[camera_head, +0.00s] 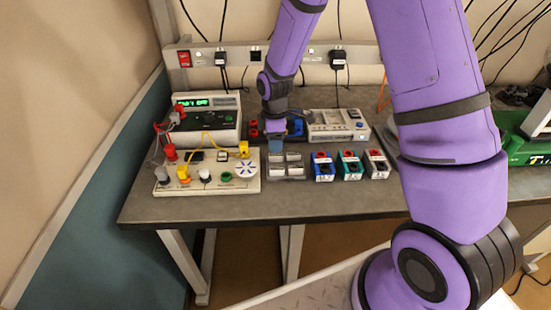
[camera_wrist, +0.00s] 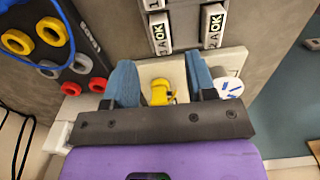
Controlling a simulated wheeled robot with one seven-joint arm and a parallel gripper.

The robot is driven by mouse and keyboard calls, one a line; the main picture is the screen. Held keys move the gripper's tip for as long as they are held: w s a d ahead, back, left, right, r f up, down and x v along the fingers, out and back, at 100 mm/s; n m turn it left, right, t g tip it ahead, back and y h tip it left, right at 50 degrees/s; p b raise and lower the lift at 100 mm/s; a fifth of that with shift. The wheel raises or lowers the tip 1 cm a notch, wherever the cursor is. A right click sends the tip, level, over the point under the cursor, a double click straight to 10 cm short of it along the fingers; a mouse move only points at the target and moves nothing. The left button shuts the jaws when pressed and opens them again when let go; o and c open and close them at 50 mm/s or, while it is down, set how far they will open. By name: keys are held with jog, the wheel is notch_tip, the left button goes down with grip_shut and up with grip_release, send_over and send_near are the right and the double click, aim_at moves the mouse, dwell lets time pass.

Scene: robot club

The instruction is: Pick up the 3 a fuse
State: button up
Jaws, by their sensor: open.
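I cannot make out a fuse marked 3 A in either view. My gripper (camera_head: 277,138) points down over the back of the bench, just behind a grey block of small modules (camera_head: 285,166). In the wrist view my gripper (camera_wrist: 162,82) shows two blue fingers spread apart, with nothing held. A yellow terminal (camera_wrist: 161,94) on the white board shows between and beyond them.
The white circuit board (camera_head: 215,186) with terminals and a yellow lead is left of the gripper. A meter (camera_head: 206,117) stands behind it. Blue (camera_head: 322,166), green (camera_head: 350,165) and red-black (camera_head: 376,164) blocks stand right. The bench front (camera_head: 300,198) is clear.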

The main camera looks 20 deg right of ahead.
aim_at(276, 154)
jog(key=shift+s+d+f, duration=0.1)
jog(key=shift+f, duration=2.55)
grip_shut()
